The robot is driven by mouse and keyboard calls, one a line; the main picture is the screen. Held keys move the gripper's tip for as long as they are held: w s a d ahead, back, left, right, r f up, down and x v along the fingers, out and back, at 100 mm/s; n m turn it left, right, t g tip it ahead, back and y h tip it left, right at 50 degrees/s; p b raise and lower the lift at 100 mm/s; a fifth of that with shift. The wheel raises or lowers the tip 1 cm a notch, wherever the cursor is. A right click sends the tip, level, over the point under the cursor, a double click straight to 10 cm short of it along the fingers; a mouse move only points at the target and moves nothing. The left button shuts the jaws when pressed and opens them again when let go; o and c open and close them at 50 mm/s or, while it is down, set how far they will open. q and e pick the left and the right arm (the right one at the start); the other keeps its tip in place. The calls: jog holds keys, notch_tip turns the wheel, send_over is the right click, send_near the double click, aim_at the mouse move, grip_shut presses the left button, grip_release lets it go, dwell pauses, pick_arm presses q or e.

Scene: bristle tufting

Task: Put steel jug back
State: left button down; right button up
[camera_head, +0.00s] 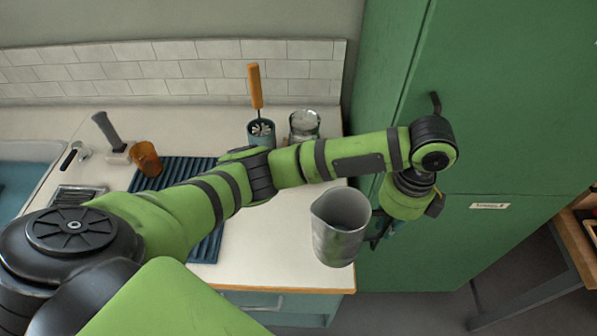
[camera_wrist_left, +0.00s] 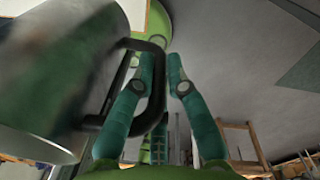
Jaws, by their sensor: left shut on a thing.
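The steel jug (camera_head: 340,228) is a grey metal jug with an open top and a dark handle. In the head view it is upright, in front of the counter's right front corner. My left gripper (camera_head: 384,230) is at its right side, shut on the dark handle. In the left wrist view the jug (camera_wrist_left: 60,75) fills the left side, and its black handle (camera_wrist_left: 107,108) reaches to the green fingers of the gripper (camera_wrist_left: 178,75). The jug's contents and underside are hidden. My right gripper is in neither view.
The counter (camera_head: 285,255) holds a ribbed blue mat (camera_head: 170,172), an amber cup (camera_head: 146,158), a utensil holder (camera_head: 261,134) and a glass vessel (camera_head: 304,125). A green cabinet (camera_head: 500,120) with a dark handle stands close at the right. Some counter near the right front is bare.

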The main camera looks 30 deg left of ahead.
aim_at(333, 222)
pick_arm(q)
jog(key=a+f+p, duration=0.1)
jog(key=a+f, duration=0.2)
jog(key=a, duration=0.1)
jog(key=a+f+p, duration=0.2)
jog(key=a+f, duration=0.1)
jog(key=f, duration=0.1)
jog(key=a+f+p, duration=0.1)
jog(key=a+f, duration=0.3)
jog(key=shift+w+a, duration=0.25)
jog(key=shift+a, duration=0.05)
jog(key=shift+f, duration=0.2)
jog(key=c, duration=1.2)
grip_release()
jog(key=shift+c, duration=0.2)
jog(key=shift+r, duration=0.1)
